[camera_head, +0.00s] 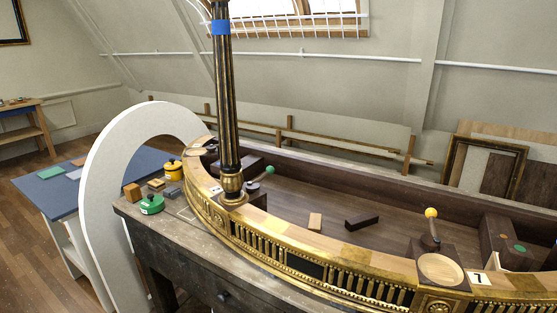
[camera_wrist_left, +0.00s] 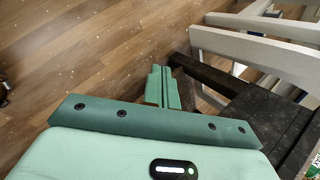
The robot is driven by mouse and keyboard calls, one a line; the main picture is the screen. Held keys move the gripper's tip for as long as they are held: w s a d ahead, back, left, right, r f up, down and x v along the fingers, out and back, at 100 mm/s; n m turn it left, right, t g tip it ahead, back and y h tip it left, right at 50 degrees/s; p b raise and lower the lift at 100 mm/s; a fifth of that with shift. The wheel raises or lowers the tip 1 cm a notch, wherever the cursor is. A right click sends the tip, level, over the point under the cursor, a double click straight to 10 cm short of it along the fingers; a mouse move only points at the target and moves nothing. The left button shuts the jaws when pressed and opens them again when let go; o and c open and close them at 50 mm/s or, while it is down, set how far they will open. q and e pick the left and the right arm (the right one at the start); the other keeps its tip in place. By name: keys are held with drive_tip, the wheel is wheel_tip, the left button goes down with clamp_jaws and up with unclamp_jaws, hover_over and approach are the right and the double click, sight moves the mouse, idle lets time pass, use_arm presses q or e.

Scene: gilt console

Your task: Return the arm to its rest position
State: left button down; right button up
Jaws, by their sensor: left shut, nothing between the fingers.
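My left gripper (camera_wrist_left: 161,88) shows in the left wrist view, with a pale green body and green fingers. Its fingers are together with nothing between them. It hangs over the wooden floor (camera_wrist_left: 95,45), to the left of a dark wooden workbench (camera_wrist_left: 262,115). Neither of my arms shows in the head view, and my right gripper is in neither view.
In the head view a gilt console (camera_head: 345,270) lies on the dark workbench (camera_head: 180,250), with a tall black-and-gold column (camera_head: 226,110) on it. A white arch (camera_head: 98,190) and a blue-topped table (camera_head: 50,190) stand at left. Floor at far left is open.

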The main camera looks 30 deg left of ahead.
use_arm(q)
drive_tip(key=s+d+f+n+g+h, duration=0.1)
drive_tip(key=s+d+f, duration=0.1)
drive_tip(key=s, duration=0.4)
drive_tip(key=s+d+f+n+g+h, duration=0.1)
drive_tip(key=s+d+f, duration=0.15)
drive_tip(key=s, duration=0.45)
drive_tip(key=s+d+f+n+h, duration=0.1)
drive_tip(key=d+f+h, duration=0.1)
drive_tip(key=d, duration=1.4)
drive_tip(key=s+d+f+n+h, duration=0.1)
drive_tip(key=d+f, duration=0.4)
drive_tip(key=d, duration=1.1)
drive_tip(key=shift+d+h, duration=0.4)
drive_tip(key=shift+h, duration=0.3)
